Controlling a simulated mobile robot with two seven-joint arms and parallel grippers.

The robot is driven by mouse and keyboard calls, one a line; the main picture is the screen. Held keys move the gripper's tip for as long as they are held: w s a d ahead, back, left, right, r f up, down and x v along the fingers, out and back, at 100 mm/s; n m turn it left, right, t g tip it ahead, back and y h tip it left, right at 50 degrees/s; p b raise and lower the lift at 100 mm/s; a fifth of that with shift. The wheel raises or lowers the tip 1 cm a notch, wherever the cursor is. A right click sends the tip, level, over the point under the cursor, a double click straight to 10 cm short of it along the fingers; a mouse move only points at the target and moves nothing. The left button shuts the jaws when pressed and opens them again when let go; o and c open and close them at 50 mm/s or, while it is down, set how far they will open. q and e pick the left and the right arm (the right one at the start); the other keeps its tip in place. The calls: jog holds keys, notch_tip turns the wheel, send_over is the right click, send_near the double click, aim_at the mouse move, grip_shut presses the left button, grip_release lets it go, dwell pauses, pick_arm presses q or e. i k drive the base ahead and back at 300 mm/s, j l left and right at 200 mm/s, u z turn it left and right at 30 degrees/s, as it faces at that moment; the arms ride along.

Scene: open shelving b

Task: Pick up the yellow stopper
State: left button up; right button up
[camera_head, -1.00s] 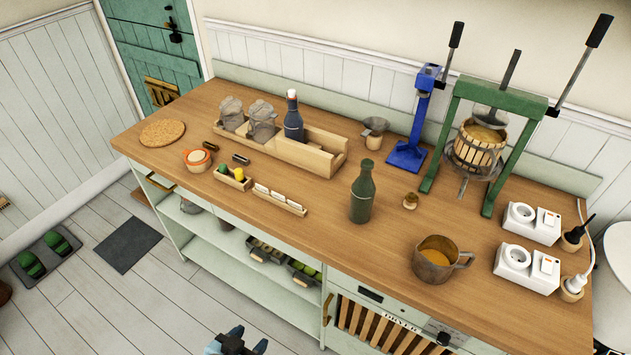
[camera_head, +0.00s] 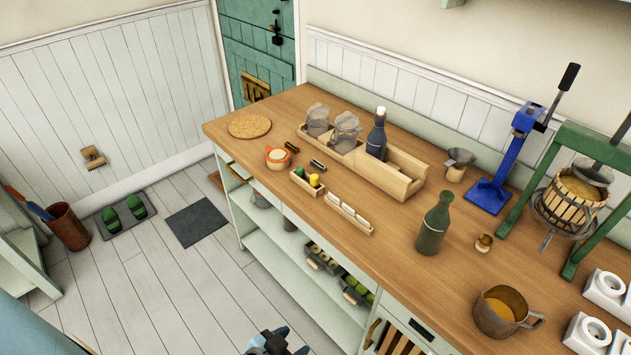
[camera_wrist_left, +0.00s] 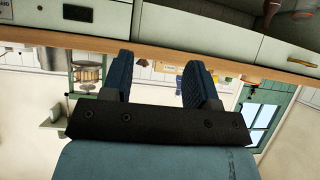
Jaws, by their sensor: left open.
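The yellow stopper (camera_head: 314,181) stands in a small wooden box (camera_head: 306,187) near the front edge of the worktop, beside a green stopper (camera_head: 300,172). My left gripper (camera_head: 275,342) is at the bottom of the head view, in front of the cabinet and well away from the box. In the left wrist view its two blue fingers (camera_wrist_left: 157,80) are apart with nothing between them. The stopper cannot be made out in the left wrist view. My right gripper is not in view.
A slim card tray (camera_head: 349,215) lies right of the box, and an orange-rimmed jar (camera_head: 278,158) stands left of it. Behind are a long wooden rack (camera_head: 400,185) and dark bottle (camera_head: 377,135). A green bottle (camera_head: 434,224) stands farther right. Open floor lies left of the cabinet.

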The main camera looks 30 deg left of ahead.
aim_at(314, 177)
jog(key=j, duration=0.5)
jog(key=i+j+u, duration=0.15)
jog(key=j, duration=0.35)
jog(key=i+j, duration=0.1)
jog(key=j, duration=0.45)
jog(key=j+u, duration=0.1)
jog(key=j, duration=0.4)
jog(key=i, duration=0.05)
